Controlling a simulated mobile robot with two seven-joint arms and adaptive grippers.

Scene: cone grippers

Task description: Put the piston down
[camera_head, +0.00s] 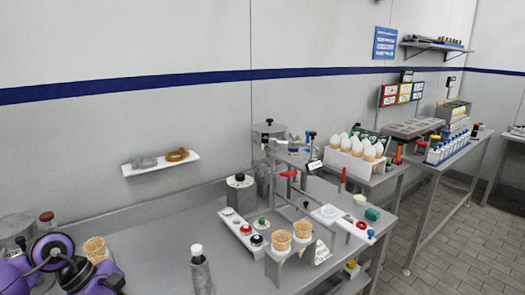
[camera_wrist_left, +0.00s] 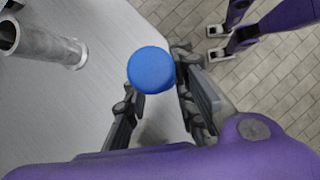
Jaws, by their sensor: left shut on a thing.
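The piston shows in the left wrist view as a round blue end (camera_wrist_left: 151,70), seen nearly end-on. My left gripper (camera_wrist_left: 158,88) is shut on it, with one dark finger on each side. The rest of the piston is hidden behind the blue end and the fingers. I cannot tell whether it touches the table. My right gripper (camera_wrist_left: 216,43) is at the upper right of that view, over the floor, with its two pale tips apart and nothing seen between them. Neither gripper can be made out in the head view, where purple parts of my arm show at the lower left.
A grey hollow tube (camera_wrist_left: 45,42) is on the grey table (camera_wrist_left: 85,95), left of the piston. The table edge is close beside my left gripper. The head view shows a cone stand (camera_head: 246,232), a capped bottle (camera_head: 201,273) and a wall shelf (camera_head: 160,163). Bare table (camera_head: 160,235) lies left of the stand.

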